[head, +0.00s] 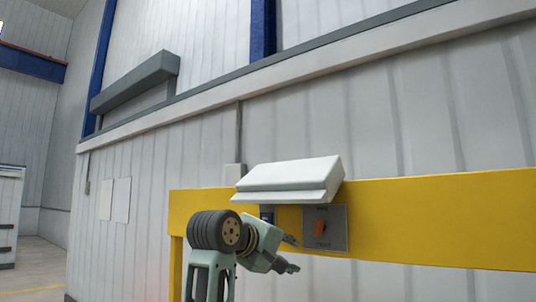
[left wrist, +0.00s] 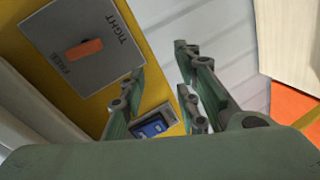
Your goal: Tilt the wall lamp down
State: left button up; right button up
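The wall lamp (head: 290,178) is a white, wedge-shaped housing on a yellow beam, its front lip sloping toward me. A pale surface at the lower left of the left wrist view (left wrist: 35,110) is probably part of it. Below it on the right is a grey plate (head: 325,228) with an orange knob (head: 320,228); the plate reads FREE and TIGHT in the left wrist view (left wrist: 88,48). My left gripper (head: 291,253) is below the lamp, near the plate's lower left, apart from the lamp. Its fingers (left wrist: 160,65) are spread and empty. My right gripper is out of view.
The yellow beam (head: 440,220) runs along the ribbed white wall. A small blue part (head: 267,213) sits under the lamp, also in the left wrist view (left wrist: 152,128). A grey box (head: 235,174) is behind the lamp. An orange surface (left wrist: 295,100) shows at the wrist view's right.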

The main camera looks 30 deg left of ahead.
pick_arm(q)
jog(key=shift+n+t+h, duration=0.3)
jog(key=shift+n+t, duration=0.6)
jog(key=s+r, duration=0.2)
jog(key=r, duration=0.2)
jog(key=s+a+r, duration=0.1)
jog(key=s+r, duration=0.1)
jog(key=r, duration=0.2)
jog(key=s+r, duration=0.2)
jog(key=r, duration=0.3)
jog(key=shift+a, duration=0.3)
jog(key=s+a+r+n+t+p, duration=0.1)
jog(key=s+r, duration=0.6)
jog(key=r, duration=0.2)
jog(key=p, duration=0.5)
send_over(274, 196)
jog(key=s, duration=0.2)
jog(key=shift+a+f, duration=0.3)
jog(key=shift+a, duration=0.15)
jog(key=shift+w+h, duration=0.1)
jog(key=shift+h, duration=0.3)
jog(key=shift+c, duration=0.2)
grip_shut()
jog(key=shift+o, duration=0.2)
grip_release()
